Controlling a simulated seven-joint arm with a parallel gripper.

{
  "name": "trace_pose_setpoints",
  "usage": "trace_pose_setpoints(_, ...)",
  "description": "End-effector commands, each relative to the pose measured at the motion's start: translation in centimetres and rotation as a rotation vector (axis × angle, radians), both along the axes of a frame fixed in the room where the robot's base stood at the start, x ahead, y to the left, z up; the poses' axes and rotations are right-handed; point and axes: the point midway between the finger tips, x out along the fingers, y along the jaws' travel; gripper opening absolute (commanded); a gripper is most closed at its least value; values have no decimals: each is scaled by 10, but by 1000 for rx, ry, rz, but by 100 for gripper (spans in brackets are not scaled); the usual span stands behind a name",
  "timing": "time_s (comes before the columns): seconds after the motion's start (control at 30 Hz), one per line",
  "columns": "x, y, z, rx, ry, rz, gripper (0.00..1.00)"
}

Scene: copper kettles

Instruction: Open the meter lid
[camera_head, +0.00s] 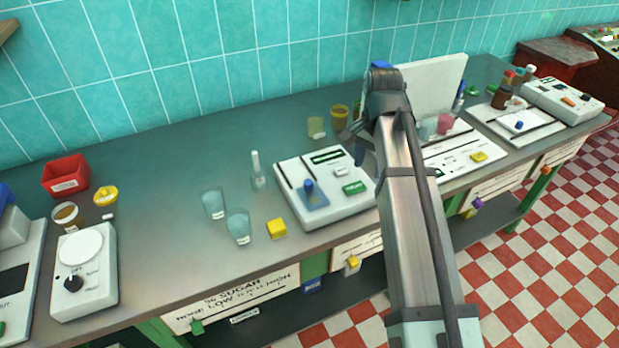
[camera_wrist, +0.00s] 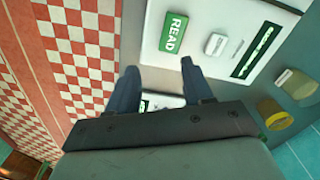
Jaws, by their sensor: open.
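A white meter (camera_head: 340,205) stands on the grey bench, left of my arm. It has a dark display, a small white button, a green READ button (camera_head: 355,188) and a dark slot. A bluish flat lid (camera_head: 318,203) with a blue knob (camera_head: 308,184) lies on its left part and looks closed. In the wrist view, the READ button (camera_wrist: 174,32) and the meter's display (camera_wrist: 255,50) show, but the lid is out of frame. My gripper (camera_wrist: 158,70) is open and empty, above the meter's right side. In the head view my gripper (camera_head: 357,146) is partly hidden by my arm.
A device with an upright white panel (camera_head: 440,82) is partly behind my arm.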

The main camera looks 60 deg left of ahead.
Motion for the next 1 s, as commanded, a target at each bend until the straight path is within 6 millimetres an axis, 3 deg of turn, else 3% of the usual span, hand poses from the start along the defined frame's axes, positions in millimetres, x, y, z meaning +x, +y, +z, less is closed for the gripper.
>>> trace_pose_setpoints(0.03, -21, 16, 15, 3, -1, 16, 51)
trace_pose_setpoints(0.2, -80, 43, 54, 1, -1, 45, 51)
trace_pose_setpoints(0.3, -106, 52, 71, 1, -1, 57, 51)
trace_pose_setpoints(0.5, -132, 59, 86, 0, 0, 67, 51)
trace_pose_setpoints(0.73, -135, 58, 69, -3, 1, 67, 51)
trace_pose_setpoints(1.0, -135, 58, 22, -2, 1, 68, 51)
